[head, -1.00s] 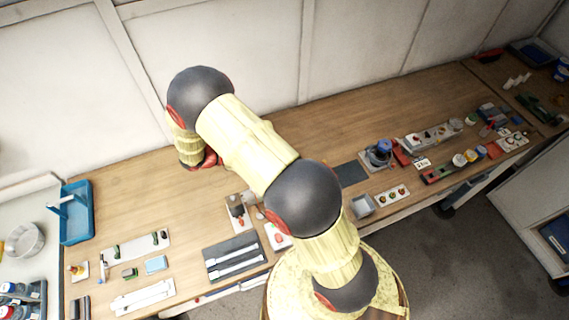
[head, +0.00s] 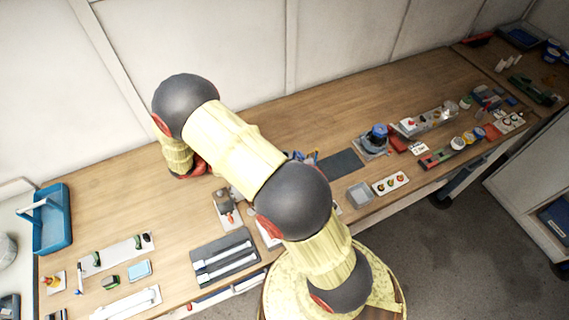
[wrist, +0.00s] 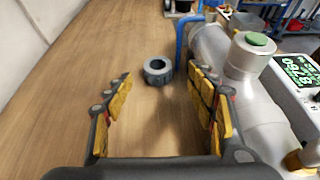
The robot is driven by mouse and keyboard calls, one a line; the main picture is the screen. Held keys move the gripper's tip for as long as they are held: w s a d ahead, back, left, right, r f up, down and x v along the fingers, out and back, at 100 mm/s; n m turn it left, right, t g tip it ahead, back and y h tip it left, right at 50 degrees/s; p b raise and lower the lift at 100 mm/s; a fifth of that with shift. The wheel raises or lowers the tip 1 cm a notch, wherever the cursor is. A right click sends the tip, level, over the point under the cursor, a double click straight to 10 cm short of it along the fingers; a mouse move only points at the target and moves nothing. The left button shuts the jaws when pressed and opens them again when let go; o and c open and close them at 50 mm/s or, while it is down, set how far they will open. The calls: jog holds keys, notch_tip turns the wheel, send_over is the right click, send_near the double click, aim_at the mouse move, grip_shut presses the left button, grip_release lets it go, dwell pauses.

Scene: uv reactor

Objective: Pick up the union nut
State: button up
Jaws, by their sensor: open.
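The union nut (wrist: 158,70) is a dark grey ring with a notched rim and a round hole. It lies on the wooden bench top in the wrist view. My gripper (wrist: 162,79) is open, with yellow-padded fingers spread wide on either side of the view. The nut shows between the fingertips and beyond them, with nothing held. In the head view my arm reaches over the bench, and I cannot make out the gripper's fingers or the nut.
A silver cylinder with a green-topped cap (wrist: 252,52) stands close beside the right finger. A blue pipe (wrist: 181,47) rises just right of the nut. A display unit (wrist: 298,78) is at the far right. Bare bench (wrist: 95,50) lies to the left.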

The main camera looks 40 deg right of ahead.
jog(key=shift+f+b, duration=0.45)
jog(key=shift+f, duration=0.45)
jog(key=shift+d+f, duration=0.1)
jog(key=x, duration=0.7)
jog(key=shift+w+d+b, duration=0.1)
jog(key=shift+d+b, duration=0.2)
jog(key=shift+d, duration=0.1)
jog(key=c, duration=0.3)
jog(key=c, duration=0.8)
jog(key=shift+c, duration=0.3)
